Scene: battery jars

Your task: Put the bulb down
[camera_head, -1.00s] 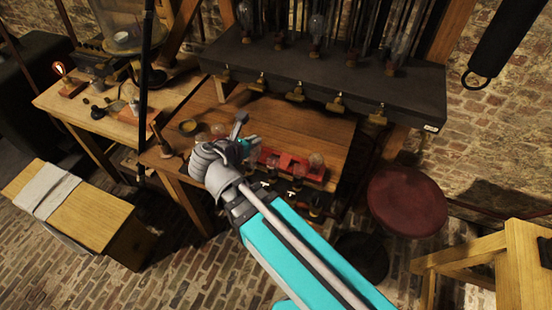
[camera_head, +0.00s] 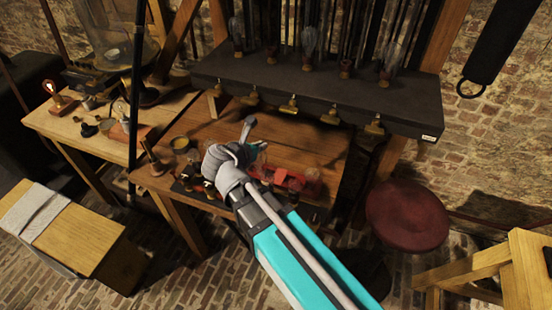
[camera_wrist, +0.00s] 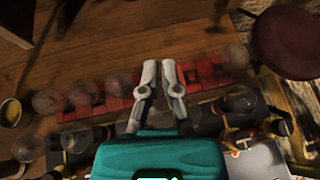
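My gripper (camera_head: 247,132) is over the front part of the wooden workbench (camera_head: 225,128). In the wrist view its two fingertips (camera_wrist: 160,72) stand a small gap apart, and I see nothing between them. Round glass bulbs show around it: one (camera_wrist: 118,83) is close left of the fingers, others (camera_wrist: 83,93) (camera_wrist: 47,102) are further left, and one (camera_wrist: 235,56) is to the right. A red slotted strip (camera_wrist: 203,73) runs beneath the fingers. It also shows in the head view (camera_head: 290,180), partly hidden by my arm. I cannot tell which bulb the task means.
A dark rack shelf (camera_head: 330,90) with upright bulbs and brass clips stands behind the bench. A red stool (camera_head: 407,215) is at the right. A side table (camera_head: 75,125) with a lit bulb is at left. More jars line the bench's front edge.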

